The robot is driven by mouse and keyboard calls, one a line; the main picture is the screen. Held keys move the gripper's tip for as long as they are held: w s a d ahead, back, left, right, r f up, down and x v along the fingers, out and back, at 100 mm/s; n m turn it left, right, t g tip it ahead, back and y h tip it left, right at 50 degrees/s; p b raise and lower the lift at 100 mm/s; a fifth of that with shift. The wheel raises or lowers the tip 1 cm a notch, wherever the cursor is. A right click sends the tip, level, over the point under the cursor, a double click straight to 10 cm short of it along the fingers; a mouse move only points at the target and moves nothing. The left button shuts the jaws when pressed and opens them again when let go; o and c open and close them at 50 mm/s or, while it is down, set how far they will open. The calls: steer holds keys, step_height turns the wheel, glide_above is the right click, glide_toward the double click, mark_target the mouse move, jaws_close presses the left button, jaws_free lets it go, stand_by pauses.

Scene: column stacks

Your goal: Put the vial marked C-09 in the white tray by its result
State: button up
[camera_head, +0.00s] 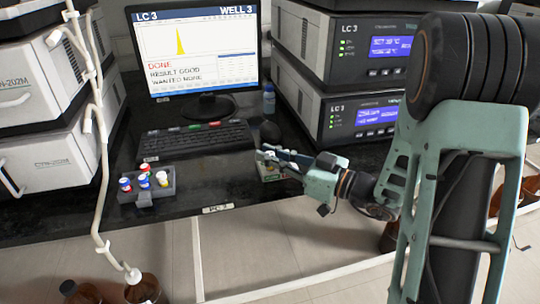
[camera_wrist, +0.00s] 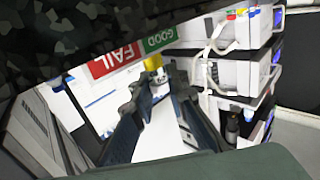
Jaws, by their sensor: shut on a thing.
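My gripper (camera_head: 264,154) is over the bench right of the keyboard, and its fingers (camera_wrist: 158,84) show in the wrist view. They are shut on a yellow-capped vial (camera_wrist: 153,63); its marking is too small to read. Beyond it in the wrist view are a red FAIL label (camera_wrist: 116,58) and a green GOOD label (camera_wrist: 160,37). The monitor (camera_head: 196,48) reads LC 3, WELL 3, DONE, RESULT GOOD, WANTED NONE.
A grey rack (camera_head: 146,192) with several capped vials stands at the bench's front left. The keyboard (camera_head: 197,139) lies behind it. Instrument stacks stand at left (camera_head: 45,140) and right (camera_head: 357,116). A small bottle (camera_head: 269,100) is beside the monitor. Bare bench lies between rack and gripper.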

steer(key=shift+f+b, duration=0.7)
steer(key=shift+b, duration=0.25)
stand_by(0.5)
steer(key=o, duration=0.9)
